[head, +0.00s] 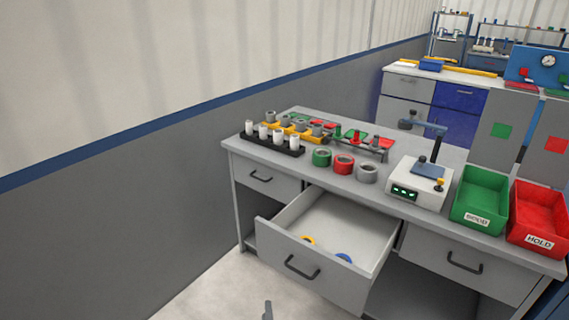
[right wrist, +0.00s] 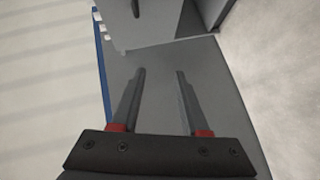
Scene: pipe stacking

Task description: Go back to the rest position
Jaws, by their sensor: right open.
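My right gripper (right wrist: 160,75) is open and empty in the right wrist view, its two grey fingers apart with red pads at their bases. A grey wall panel or cabinet surface lies behind the fingers; I cannot tell which. In the head view a small grey tip of my gripper (head: 268,311) shows at the bottom edge, in front of and apart from the workbench (head: 400,222). My left gripper is not in view.
A drawer (head: 310,276) stands open toward me, with a yellow ring (head: 307,240) and a blue ring (head: 344,258) inside. White cylinders (head: 277,137), coloured rings (head: 343,165), a white device (head: 416,185), a green bin (head: 481,195) and a red bin (head: 540,212) stand on the bench.

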